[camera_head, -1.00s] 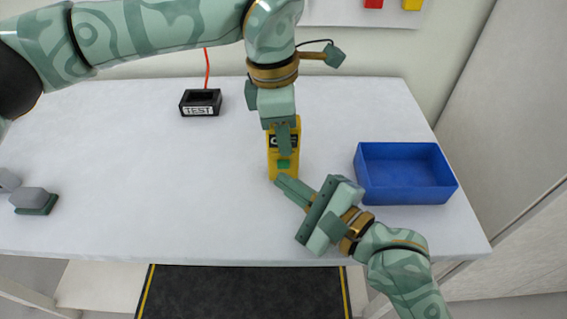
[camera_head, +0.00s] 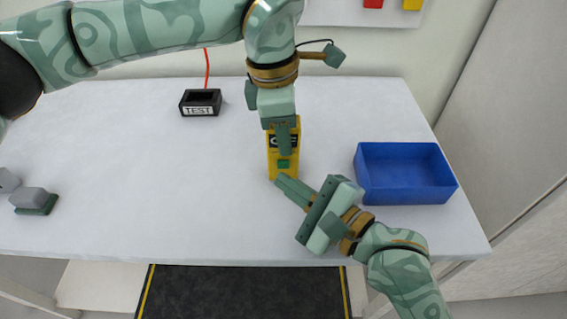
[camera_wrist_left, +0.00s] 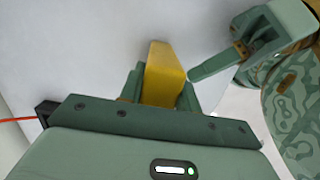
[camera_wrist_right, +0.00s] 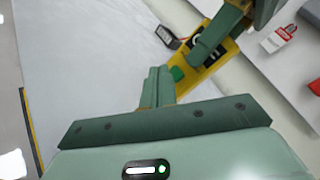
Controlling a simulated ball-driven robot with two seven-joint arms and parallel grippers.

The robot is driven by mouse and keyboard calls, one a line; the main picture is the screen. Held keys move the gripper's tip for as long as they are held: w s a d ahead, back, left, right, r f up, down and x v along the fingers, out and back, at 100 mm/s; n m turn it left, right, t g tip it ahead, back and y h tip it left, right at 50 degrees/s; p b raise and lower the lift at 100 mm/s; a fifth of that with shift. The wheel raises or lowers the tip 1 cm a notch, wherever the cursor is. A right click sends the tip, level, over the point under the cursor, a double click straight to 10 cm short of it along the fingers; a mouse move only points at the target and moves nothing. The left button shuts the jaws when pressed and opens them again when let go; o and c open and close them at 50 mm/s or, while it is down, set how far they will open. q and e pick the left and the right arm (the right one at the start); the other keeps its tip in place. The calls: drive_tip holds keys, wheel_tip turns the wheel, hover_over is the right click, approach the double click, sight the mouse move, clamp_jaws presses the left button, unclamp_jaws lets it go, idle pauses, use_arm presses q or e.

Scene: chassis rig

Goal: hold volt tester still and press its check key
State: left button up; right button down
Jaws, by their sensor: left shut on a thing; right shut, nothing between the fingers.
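The green check key (camera_head: 284,164) is on the tester's near half and also shows in the right wrist view (camera_wrist_right: 177,74). My right gripper (camera_head: 280,180) is shut and empty, its fingertips close to the tester's near end, just short of the green key. Whether the fingertips touch the tester cannot be told.
A blue tray (camera_head: 405,195) stands empty at the right. A black TEST block (camera_head: 200,103) with a red cord is at the back left. Grey objects (camera_head: 34,199) sit at the left edge. The table's middle left is clear.

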drive_tip(key=shift+w, duration=0.1)
drive_tip(key=shift+w, duration=0.4)
drive_tip(key=shift+w, duration=0.4)
idle(0.8)
drive_tip(key=shift+s, duration=0.85)
drive_tip(key=shift+s, duration=0.1)
drive_tip(key=shift+s, duration=2.45)
